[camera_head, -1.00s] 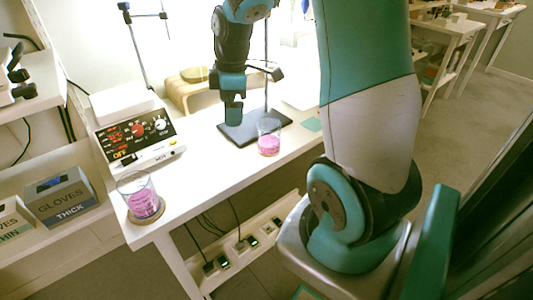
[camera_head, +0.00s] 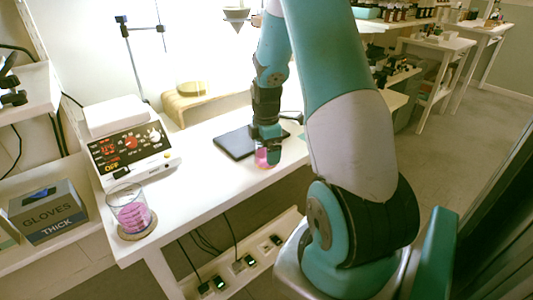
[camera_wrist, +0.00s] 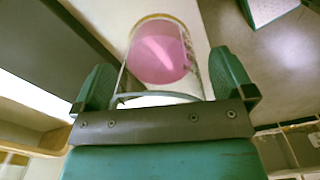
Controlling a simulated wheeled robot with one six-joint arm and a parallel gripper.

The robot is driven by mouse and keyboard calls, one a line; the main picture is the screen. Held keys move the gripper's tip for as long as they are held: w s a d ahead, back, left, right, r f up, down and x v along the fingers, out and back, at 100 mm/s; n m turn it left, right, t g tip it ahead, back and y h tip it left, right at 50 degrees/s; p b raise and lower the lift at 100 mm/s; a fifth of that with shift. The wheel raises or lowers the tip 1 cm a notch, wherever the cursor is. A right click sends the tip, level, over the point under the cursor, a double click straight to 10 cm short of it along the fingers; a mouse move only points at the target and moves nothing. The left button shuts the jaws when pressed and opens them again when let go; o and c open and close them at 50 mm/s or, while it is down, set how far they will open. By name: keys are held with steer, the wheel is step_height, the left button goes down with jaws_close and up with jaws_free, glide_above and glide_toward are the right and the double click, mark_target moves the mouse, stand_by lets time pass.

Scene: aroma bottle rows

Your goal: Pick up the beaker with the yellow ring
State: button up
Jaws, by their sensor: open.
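A clear beaker with pink liquid (camera_head: 262,160) stands on the white table near its front edge, beside a dark stand base. In the wrist view the same beaker (camera_wrist: 158,55) has a thin yellowish line around its far rim. My gripper (camera_head: 266,143) is over this beaker and partly hides it in the head view. In the wrist view my gripper (camera_wrist: 164,78) is open, with one green finger on each side of the beaker. I cannot tell whether the fingers touch the glass. A second beaker with pink liquid (camera_head: 132,212) stands on a round coaster at the table's left end.
The dark stand base (camera_head: 235,144) lies just left of my gripper. A hotplate device with red displays (camera_head: 130,148) stands further left. A box marked gloves (camera_head: 47,212) sits on the left shelf. The white tabletop (camera_head: 205,165) is clear between the device and the front beaker.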

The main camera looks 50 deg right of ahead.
steer(key=c, duration=1.1)
steer(key=shift+r, duration=0.1)
steer(key=shift+r, duration=0.85)
steer(key=shift+s+r, duration=0.3)
steer(key=shift+r, duration=0.6)
steer(key=shift+s+a+f+b, duration=0.1)
steer(key=shift+s+a+b, duration=0.95)
steer(key=shift+s, duration=1.75)
steer(key=shift+s+a+r+b, duration=0.1)
steer(key=shift+s+a+b, duration=0.25)
steer(key=shift+s+b, duration=1.9)
steer(key=shift+s+a+f+b, duration=0.1)
steer(key=shift+s+a+b, duration=0.65)
steer(key=shift+s, duration=2.65)
steer(key=shift+s+d, duration=0.1)
